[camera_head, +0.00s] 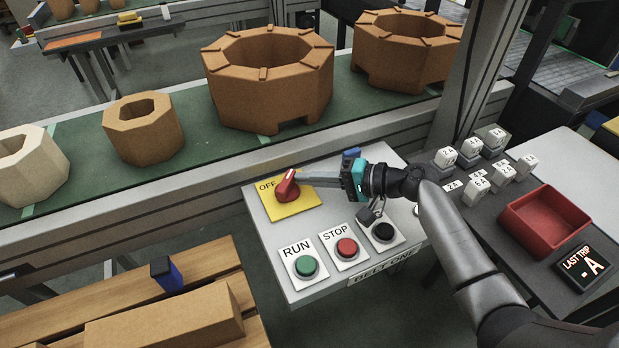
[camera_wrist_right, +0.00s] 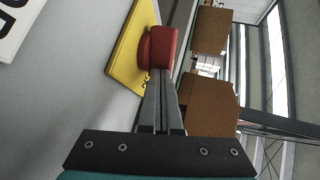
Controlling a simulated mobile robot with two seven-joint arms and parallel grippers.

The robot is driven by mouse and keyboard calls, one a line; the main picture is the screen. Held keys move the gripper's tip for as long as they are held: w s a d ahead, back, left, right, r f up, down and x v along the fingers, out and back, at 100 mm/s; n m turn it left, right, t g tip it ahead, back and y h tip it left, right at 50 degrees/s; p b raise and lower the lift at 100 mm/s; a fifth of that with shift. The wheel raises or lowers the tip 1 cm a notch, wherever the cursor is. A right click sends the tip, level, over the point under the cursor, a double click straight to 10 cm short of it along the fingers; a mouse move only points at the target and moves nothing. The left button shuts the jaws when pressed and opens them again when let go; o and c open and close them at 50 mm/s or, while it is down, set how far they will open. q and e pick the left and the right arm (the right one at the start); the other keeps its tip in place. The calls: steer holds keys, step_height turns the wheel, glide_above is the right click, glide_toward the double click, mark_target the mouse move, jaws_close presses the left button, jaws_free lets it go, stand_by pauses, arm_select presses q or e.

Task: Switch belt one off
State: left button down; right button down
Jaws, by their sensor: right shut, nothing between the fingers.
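The belt one panel (camera_head: 328,270) is a light grey box with a red rotary switch (camera_head: 287,187) on a yellow plate (camera_head: 306,203) marked OFF. The panel also has a green RUN button (camera_head: 305,266), a red STOP button (camera_head: 346,248) and a black knob (camera_head: 383,232). My right gripper (camera_head: 299,178) is shut and empty, its fingertips at the red switch. In the right wrist view, the fingertips (camera_wrist_right: 160,74) meet the red switch (camera_wrist_right: 158,47) or sit just before it; contact is hard to tell. My left gripper is not in view.
A green conveyor belt (camera_head: 190,115) behind the panel carries brown octagonal blocks (camera_head: 268,78). A padlock (camera_head: 369,214) is by the black knob. To the right are numbered tags (camera_head: 480,186), a red tray (camera_head: 545,222) and a LAST TRIP display (camera_head: 584,268). A wooden pallet (camera_head: 216,258) lies front left.

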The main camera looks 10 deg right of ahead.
steer(key=shift+w, duration=0.65)
steer(key=shift+w+a, duration=0.15)
steer(key=shift+w, duration=0.3)
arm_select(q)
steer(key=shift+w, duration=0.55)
arm_select(e)
steer(key=shift+w, duration=0.1)
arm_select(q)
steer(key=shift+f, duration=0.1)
arm_select(e)
steer(key=shift+w+a, duration=0.1)
steer(key=shift+a, duration=0.05)
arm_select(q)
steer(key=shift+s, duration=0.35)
